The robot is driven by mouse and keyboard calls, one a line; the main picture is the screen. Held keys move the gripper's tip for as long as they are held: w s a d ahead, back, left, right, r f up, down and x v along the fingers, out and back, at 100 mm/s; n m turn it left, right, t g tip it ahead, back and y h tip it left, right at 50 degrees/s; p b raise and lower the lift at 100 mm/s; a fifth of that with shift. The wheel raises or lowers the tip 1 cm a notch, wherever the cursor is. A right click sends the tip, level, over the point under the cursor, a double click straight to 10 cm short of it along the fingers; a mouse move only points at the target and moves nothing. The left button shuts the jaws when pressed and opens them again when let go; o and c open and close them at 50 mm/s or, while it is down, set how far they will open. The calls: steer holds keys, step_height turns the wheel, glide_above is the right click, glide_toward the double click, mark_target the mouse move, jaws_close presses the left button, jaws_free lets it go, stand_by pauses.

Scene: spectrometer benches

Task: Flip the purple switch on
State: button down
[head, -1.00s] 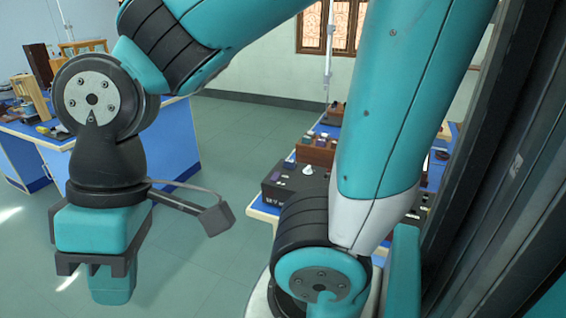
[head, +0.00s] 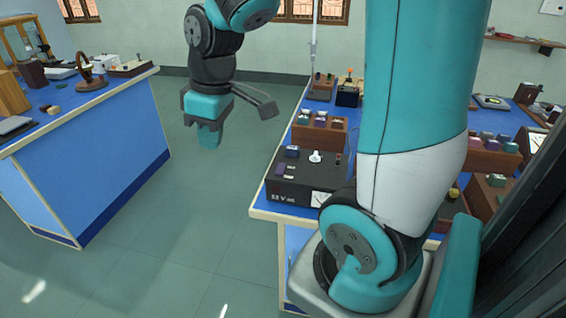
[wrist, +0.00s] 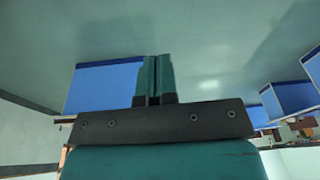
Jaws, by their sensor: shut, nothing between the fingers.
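A black power unit (head: 290,189) stands on the near left corner of the blue bench on the right in the head view. On its top left is a small purple part (head: 282,170), which looks like a switch. Its on or off position is too small to tell. A blue part (head: 291,152) and a white knob (head: 315,157) are also on top. My gripper (head: 209,138) points down over the floor, to the left of the unit and apart from it. In the wrist view my gripper's fingers (wrist: 153,78) are shut together and empty.
Wooden racks (head: 318,135) with coloured blocks stand behind the unit. More boxes lie on the right part of the bench, partly hidden by my arm. Another blue bench (head: 95,155) stands at the left with instruments on it. Open floor (head: 205,215) lies between the benches.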

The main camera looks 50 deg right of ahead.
steer(key=w+d+f+m+h+b, duration=0.15)
steer(key=d+f, duration=0.25)
steer(key=d, duration=1)
steer(key=g+h, duration=0.1)
glide_toward(281, 165)
steer(key=f, duration=0.4)
steer(key=f+p, duration=0.1)
steer(key=f, duration=0.1)
steer(key=shift+w+d+f, duration=0.1)
steer(key=shift+d, duration=0.15)
steer(key=shift+d+f, duration=0.1)
steer(key=shift+f, duration=0.55)
